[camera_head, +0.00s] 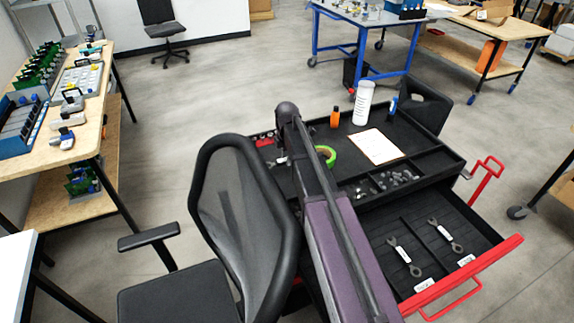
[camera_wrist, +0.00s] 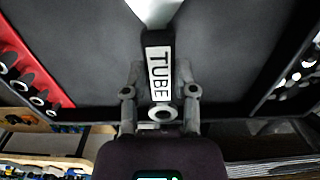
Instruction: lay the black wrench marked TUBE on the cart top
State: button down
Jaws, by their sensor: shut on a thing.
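My gripper (camera_wrist: 160,80) is shut on the black wrench (camera_wrist: 161,38), which has a white label reading TUBE. The wrench points away from me in the wrist view, its ring end near my gripper's base. A bright pale shape shows at its far end. The black cart top (camera_head: 415,142) lies below it, and its dark surface fills much of the wrist view (camera_wrist: 235,50). I cannot tell whether the wrench touches it. In the head view my arm crosses the cart, and the wrench cannot be made out.
On the cart top are a white bottle (camera_head: 363,103), an orange bottle (camera_head: 335,118), green tape (camera_head: 326,155), a paper sheet (camera_head: 376,147) and small parts. An open drawer (camera_head: 395,288) holds two labelled wrenches. A black chair (camera_head: 240,200) stands close at the left.

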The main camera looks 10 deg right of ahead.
aim_at(286, 170)
jog(key=shift+w+a+f+b, duration=0.1)
jog(key=shift+f+b, duration=1.65)
jog(key=shift+f, duration=0.05)
jog(key=shift+f, duration=0.2)
jog(key=shift+c, duration=2)
grip_release()
jog(key=shift+r, duration=0.1)
jog(key=shift+r, duration=0.1)
notch_tip(286, 170, up, 12)
jog(key=p, duration=1.2)
